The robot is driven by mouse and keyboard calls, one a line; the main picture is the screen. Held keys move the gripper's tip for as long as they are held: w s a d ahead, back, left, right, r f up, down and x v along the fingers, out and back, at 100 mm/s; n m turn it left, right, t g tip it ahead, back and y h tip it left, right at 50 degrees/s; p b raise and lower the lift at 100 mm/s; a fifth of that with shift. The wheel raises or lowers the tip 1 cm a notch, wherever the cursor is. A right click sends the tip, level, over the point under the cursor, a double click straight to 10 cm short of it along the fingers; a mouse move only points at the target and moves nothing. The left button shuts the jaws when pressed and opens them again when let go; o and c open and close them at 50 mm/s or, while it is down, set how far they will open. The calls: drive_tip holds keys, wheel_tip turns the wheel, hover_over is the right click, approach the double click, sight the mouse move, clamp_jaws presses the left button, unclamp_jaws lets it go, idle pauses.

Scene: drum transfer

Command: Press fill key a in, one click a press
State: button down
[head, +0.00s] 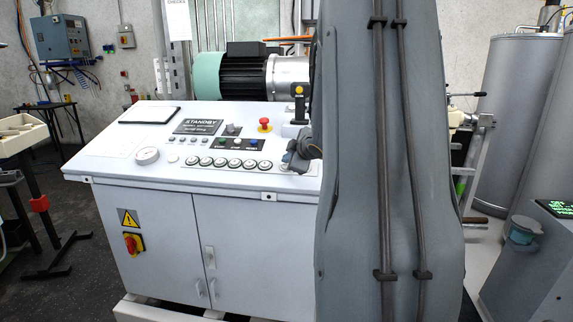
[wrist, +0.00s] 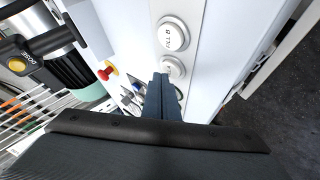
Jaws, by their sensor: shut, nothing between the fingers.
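My gripper (head: 290,158) is shut and empty over the right end of the key row on the sloping white panel (head: 110,148). In the wrist view its closed fingers (wrist: 160,78) point at a round white key (wrist: 172,68), with the tips just beside or over its edge; I cannot tell whether they touch. That key's label is too small to read surely, so I cannot confirm it is fill key a. A larger-looking round key marked FILL B (wrist: 173,32) lies beyond it. Another key (wrist: 179,93) is partly hidden by the fingers.
A red mushroom button (head: 264,124) stands up behind the row, and a black lever with a yellow button (head: 299,90) rises at the back right. A gauge (head: 148,155) and a STANDBY display (head: 198,127) are farther left. The panel's front strip is clear.

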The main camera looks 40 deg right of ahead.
wheel_tip(320, 180, up, 6)
drive_tip(key=s+a+p, duration=0.1)
drive_tip(key=p, duration=0.4)
drive_tip(key=shift+a+f, duration=0.15)
drive_tip(key=shift+a, duration=0.1)
drive_tip(key=shift+s, duration=0.1)
idle(0.6)
drive_tip(key=s+a+f+m+g+y, duration=0.15)
drive_tip(key=s+a+f, duration=0.25)
drive_tip(key=a, duration=0.5)
drive_tip(key=s+a+f+m+g, duration=0.3)
drive_tip(key=s+a+f, duration=0.1)
drive_tip(key=a, duration=0.5)
drive_tip(key=s+a+f+m+g+y, duration=0.15)
drive_tip(key=s+a+f, duration=0.25)
drive_tip(key=a, duration=0.5)
drive_tip(key=s+a+f+m+g, duration=0.2)
drive_tip(key=s+a+g, duration=0.2)
drive_tip(key=s+a, duration=0.6)
drive_tip(key=shift+s+a+f+m+y, duration=0.2)
drive_tip(key=shift+s+f+m+y, duration=0.1)
drive_tip(key=shift+s, duration=0.25)
drive_tip(key=shift+d, duration=0.15)
